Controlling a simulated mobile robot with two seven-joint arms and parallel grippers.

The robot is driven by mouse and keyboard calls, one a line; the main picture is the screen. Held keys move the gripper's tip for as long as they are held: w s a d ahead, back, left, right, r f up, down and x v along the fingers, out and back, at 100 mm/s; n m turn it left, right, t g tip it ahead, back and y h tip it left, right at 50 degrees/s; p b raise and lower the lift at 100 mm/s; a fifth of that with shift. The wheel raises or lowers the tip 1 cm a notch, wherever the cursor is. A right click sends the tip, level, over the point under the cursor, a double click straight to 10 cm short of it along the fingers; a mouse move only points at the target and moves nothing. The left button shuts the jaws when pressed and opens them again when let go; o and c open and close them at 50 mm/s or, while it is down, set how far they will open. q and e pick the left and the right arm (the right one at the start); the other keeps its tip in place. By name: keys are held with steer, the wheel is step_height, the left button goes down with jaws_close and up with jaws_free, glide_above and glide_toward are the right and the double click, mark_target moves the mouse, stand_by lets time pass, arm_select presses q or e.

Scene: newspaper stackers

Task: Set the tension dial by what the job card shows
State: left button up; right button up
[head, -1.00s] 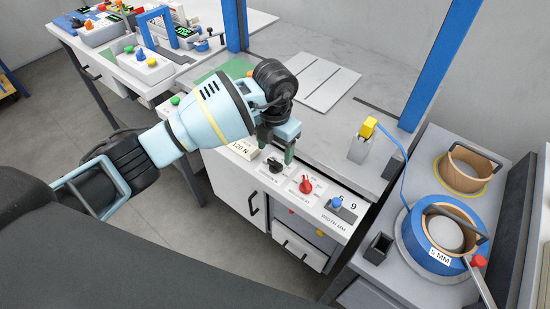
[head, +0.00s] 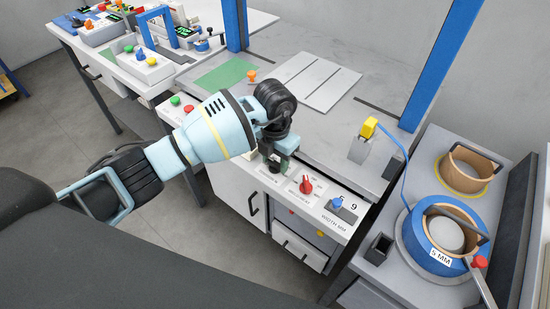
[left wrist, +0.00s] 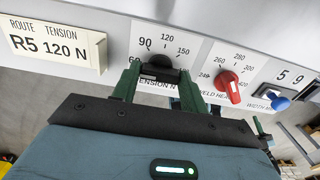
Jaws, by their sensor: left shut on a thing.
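The job card (left wrist: 55,45) shows on the left in the left wrist view and reads route R5, tension 120 N. The black tension dial (left wrist: 160,67) is on the panel to its right, with a scale around it showing 60, 90, 120 and 150. My left gripper (left wrist: 158,78) is shut on this dial, one green finger on each side of it. In the head view my left gripper (head: 275,160) is at the panel's front edge, and the arm covers the card and most of the dial. The dial's exact pointer setting is hard to tell. My right gripper is out of view.
Right of the tension dial are a red weld heat knob (head: 305,187) and a blue width switch (head: 337,202) beside the digits 5 and 9. A yellow-topped block (head: 368,128) stands on the bench. A blue reel (head: 450,250) labelled 5 MM is at the right.

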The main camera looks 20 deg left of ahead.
arm_select(q)
steer(key=shift+m, duration=0.4)
steer(key=shift+c, duration=0.3)
steer(key=m, duration=0.4)
steer(key=m+b, duration=0.1)
steer(key=m, duration=0.3)
steer(key=shift+f+m, duration=0.1)
steer(key=shift+m, duration=0.2)
steer(key=m+b, duration=0.1)
steer(key=m, duration=0.4)
steer(key=shift+b, duration=0.3)
steer(key=shift+m+b, duration=0.45)
steer(key=shift+m, duration=1.15)
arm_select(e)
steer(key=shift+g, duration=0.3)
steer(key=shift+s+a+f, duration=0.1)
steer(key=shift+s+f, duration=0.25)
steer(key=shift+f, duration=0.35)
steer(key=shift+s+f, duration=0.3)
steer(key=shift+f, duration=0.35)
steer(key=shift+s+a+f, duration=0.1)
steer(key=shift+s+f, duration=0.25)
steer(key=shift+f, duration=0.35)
arm_select(q)
steer(key=o, duration=1)
steer(key=shift+r, duration=0.2)
